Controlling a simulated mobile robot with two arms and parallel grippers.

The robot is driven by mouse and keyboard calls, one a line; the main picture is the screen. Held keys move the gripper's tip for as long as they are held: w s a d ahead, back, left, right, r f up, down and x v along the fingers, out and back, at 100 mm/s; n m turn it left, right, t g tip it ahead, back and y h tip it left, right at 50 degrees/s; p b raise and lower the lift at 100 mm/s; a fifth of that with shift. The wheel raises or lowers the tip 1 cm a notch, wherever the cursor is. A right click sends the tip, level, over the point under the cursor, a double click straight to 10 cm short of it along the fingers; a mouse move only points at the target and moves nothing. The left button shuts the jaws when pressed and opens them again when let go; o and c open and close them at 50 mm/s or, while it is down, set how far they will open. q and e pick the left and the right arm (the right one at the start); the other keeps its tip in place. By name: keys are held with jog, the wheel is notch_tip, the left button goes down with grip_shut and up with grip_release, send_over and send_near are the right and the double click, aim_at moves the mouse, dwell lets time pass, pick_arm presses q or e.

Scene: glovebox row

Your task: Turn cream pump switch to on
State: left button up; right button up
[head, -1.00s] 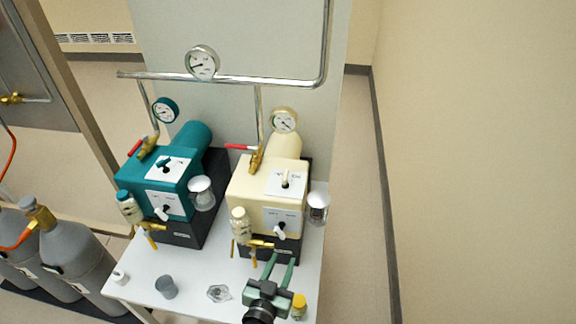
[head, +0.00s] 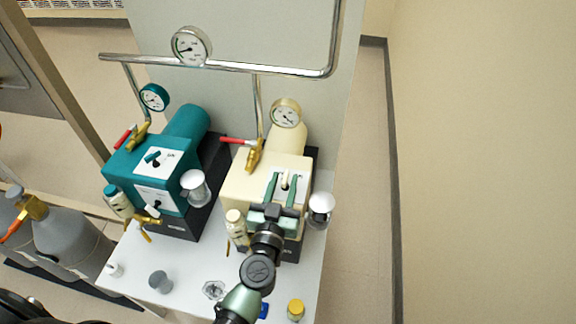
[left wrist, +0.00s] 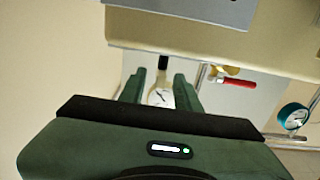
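The cream pump (head: 237,186) stands on the right of the white table, beside a teal pump (head: 182,128). It also shows upside down at the top of the left wrist view (left wrist: 180,30). On its sloping top panel is a small pale switch lever (head: 285,182); its labels are too small to read. My left gripper (head: 282,183) is open, its two green fingers on either side of the lever; contact cannot be told. The gripper body hides the pump's lower front panel. In the left wrist view the gripper (left wrist: 159,84) shows its fingers apart. My right gripper is not in view.
A red-handled valve (head: 238,141) and cream gauge (head: 286,113) are behind the work area. A glass jar (head: 320,209) hangs right of the pump. A grey cup (head: 160,281) and yellow-capped vial (head: 296,309) stand on the table (head: 190,270). The floor at right is clear.

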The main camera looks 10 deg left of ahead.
aim_at(287, 170)
pick_arm(q)
jog(key=w, duration=0.4)
jog(key=shift+w, duration=0.4)
grip_shut()
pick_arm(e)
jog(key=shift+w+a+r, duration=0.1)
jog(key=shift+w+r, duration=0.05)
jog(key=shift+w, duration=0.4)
